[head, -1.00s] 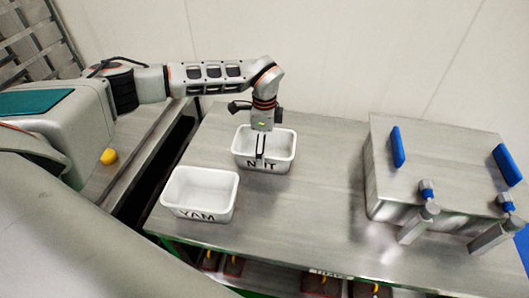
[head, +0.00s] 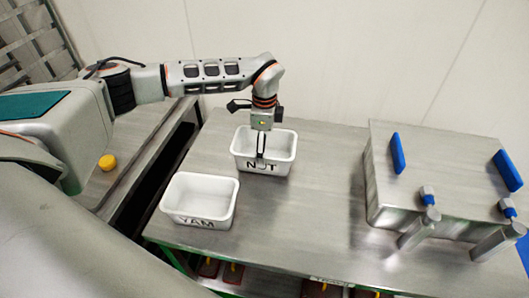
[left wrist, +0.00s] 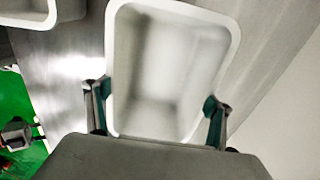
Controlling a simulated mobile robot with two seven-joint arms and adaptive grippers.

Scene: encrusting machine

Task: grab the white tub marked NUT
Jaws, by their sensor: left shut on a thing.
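The white tub marked NUT (head: 281,168) stands on the steel table in the head view, with its black lettering on the front wall and partly covered by a finger. It looks empty inside. My left gripper (head: 262,150) points down over it and is shut on it, one finger against the front wall. In the left wrist view the tub (left wrist: 109,50) lies between the two fingers of the gripper (left wrist: 155,105), one at each long side. My right gripper is in neither view.
A white tub marked YAM (head: 195,219) stands close by, nearer and to the left. A steel machine (head: 440,165) with blue handles fills the right of the table (head: 310,220). The table between is clear. A yellow object (head: 107,162) lies on the left surface.

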